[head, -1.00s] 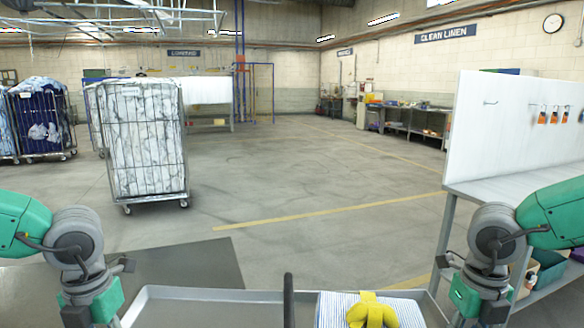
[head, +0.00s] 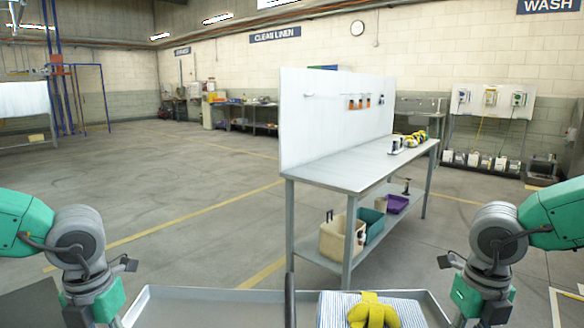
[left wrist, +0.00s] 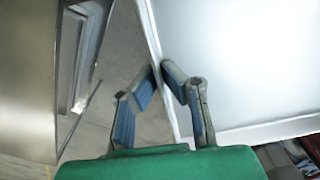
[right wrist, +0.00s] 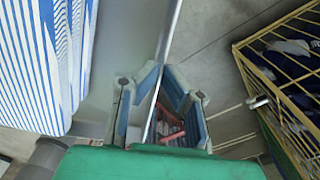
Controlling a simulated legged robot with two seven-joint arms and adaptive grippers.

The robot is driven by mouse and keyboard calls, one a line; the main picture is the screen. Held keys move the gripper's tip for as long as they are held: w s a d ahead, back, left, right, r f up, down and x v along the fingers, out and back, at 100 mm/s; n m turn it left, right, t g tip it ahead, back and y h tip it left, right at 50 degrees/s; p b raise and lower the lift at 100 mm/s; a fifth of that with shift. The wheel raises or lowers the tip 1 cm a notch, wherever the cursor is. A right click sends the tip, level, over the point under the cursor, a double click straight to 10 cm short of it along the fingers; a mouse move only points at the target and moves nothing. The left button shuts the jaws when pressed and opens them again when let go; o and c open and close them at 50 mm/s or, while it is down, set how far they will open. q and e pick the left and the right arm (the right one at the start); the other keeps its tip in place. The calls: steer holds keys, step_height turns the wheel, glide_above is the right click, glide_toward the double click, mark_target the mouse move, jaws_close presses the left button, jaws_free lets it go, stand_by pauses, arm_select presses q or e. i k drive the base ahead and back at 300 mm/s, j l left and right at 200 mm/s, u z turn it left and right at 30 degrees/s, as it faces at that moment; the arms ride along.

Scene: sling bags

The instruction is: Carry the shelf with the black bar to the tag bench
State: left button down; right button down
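A grey metal shelf (head: 215,296) with a raised rim lies in front of me at the bottom of the head view. A black bar (head: 290,300) runs across its middle. Blue-striped cloth (head: 335,306) with a yellow item (head: 372,312) on top lies on its right half. My left gripper (left wrist: 166,72) is shut on the left rim, and my right gripper (right wrist: 164,74) is shut on the right rim. A grey bench (head: 365,165) with a white back panel, hung with small orange-and-black tags (head: 358,102), stands ahead, slightly right, apart from the shelf.
Bins (head: 340,236) stand on the bench's lower level. Yellow-green items (head: 410,140) lie at its far end. A wash station (head: 490,110) is at the back right. Open floor (head: 180,180) lies left of the bench. A yellow wire cage (right wrist: 285,70) shows in the right wrist view.

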mark_target(336, 181)
steer(key=i+z, duration=0.1)
steer(key=z, duration=0.35)
steer(key=i+z, duration=0.1)
steer(key=z, duration=0.3)
steer(key=i+j, duration=0.55)
steer(key=i, duration=0.15)
steer(key=i+j, duration=0.55)
steer(key=i, duration=0.2)
steer(key=i+j, duration=0.55)
steer(key=i, duration=0.15)
steer(key=i+j, duration=0.15)
steer(key=i, duration=0.2)
steer(key=i+j, duration=0.15)
steer(key=i, duration=0.25)
steer(key=i+j, duration=0.1)
steer(key=i, duration=0.25)
